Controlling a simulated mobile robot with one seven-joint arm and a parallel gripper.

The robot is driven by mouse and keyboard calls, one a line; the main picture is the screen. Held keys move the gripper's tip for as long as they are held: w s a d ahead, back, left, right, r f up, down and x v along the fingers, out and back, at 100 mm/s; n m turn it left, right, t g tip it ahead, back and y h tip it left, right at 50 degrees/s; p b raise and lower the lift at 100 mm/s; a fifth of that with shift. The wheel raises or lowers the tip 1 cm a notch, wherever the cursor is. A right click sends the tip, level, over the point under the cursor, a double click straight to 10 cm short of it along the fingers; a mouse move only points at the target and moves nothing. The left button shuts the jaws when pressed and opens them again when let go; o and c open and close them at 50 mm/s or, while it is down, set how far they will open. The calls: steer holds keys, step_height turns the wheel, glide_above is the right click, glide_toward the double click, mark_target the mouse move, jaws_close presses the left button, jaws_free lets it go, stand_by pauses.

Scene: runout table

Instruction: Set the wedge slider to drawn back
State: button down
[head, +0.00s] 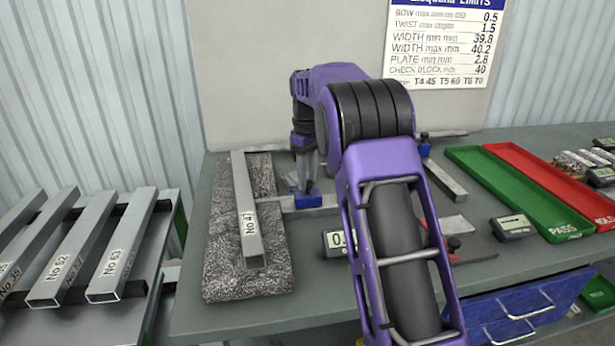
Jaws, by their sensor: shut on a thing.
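My gripper (307,186) points down at the back middle of the table, with its fingers shut on a blue block (309,203). I take this block to be the wedge slider.
A digital gauge (337,243) stands close to my arm. Green (500,190) and red (560,190) trays lie right. More tubes (122,247) rest on a rack at left.

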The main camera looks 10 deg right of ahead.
stand_by(0.4)
steer(key=d+p, duration=0.5)
steer(key=d, duration=0.5)
steer(key=shift+r, duration=0.2)
steer(key=shift+d+f, duration=0.15)
steer(key=shift+d, duration=0.1)
steer(key=c, duration=0.5)
jaws_free()
steer(key=shift+d, duration=0.1)
steer(key=shift+r, duration=0.2)
step_height(320, 180, up, 17)
steer(key=shift+p, duration=0.8)
